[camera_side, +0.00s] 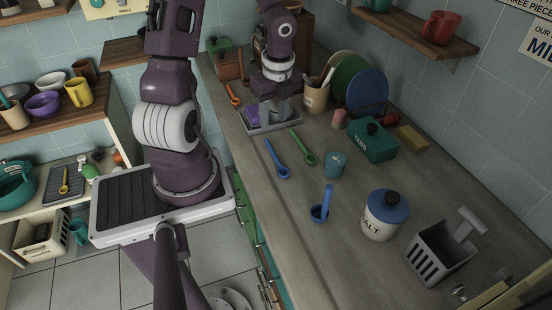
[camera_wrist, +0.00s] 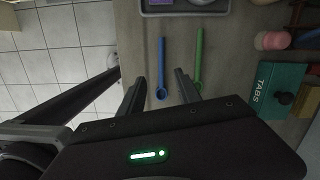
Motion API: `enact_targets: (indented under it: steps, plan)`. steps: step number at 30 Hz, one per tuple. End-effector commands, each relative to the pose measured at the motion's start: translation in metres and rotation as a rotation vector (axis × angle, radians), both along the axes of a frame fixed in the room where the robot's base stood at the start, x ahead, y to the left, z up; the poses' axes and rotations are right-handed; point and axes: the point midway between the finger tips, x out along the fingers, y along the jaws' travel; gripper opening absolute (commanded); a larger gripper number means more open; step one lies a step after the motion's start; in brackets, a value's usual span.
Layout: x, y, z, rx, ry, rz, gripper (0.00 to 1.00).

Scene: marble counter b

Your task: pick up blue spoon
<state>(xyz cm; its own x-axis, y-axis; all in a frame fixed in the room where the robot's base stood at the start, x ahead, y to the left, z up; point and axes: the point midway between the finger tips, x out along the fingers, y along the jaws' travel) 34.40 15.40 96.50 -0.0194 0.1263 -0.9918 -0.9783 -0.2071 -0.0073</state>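The blue spoon (camera_side: 277,160) lies on the counter near its left edge in the side view. It also shows in the wrist view (camera_wrist: 162,62), with its handle up and its bowl at the bottom. A green spoon (camera_side: 304,147) lies apart to its right, roughly parallel; in the wrist view (camera_wrist: 198,55) its lower end is hidden. My gripper (camera_wrist: 160,72) is open, its two dark fingers spread on either side of the blue spoon's lower part in the picture. Nothing is held. The height above the counter is hard to tell. I cannot make out the fingertips in the side view.
A teal cup (camera_side: 335,164), a green TABS box (camera_side: 373,141), a blue scoop (camera_side: 322,208) and a SALT jar (camera_side: 385,214) stand to the right. A tray (camera_side: 287,123) lies behind. The counter around the spoons is mostly clear; its edge drops to the floor at left.

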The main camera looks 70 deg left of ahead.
Motion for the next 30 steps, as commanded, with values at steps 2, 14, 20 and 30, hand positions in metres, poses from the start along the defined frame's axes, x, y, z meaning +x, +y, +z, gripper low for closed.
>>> enact_targets:
  steps: [2,14,20,30]
  plan:
    - [-0.003,0.007,-0.027,-0.075,0.008,-0.110,0.40]
    - [0.000,0.008,-0.089,-0.131,-0.004,-0.232,0.40]
    - [0.000,0.008,-0.117,-0.129,-0.004,-0.228,0.40]
    - [0.000,0.009,-0.117,-0.128,-0.005,-0.224,0.14]
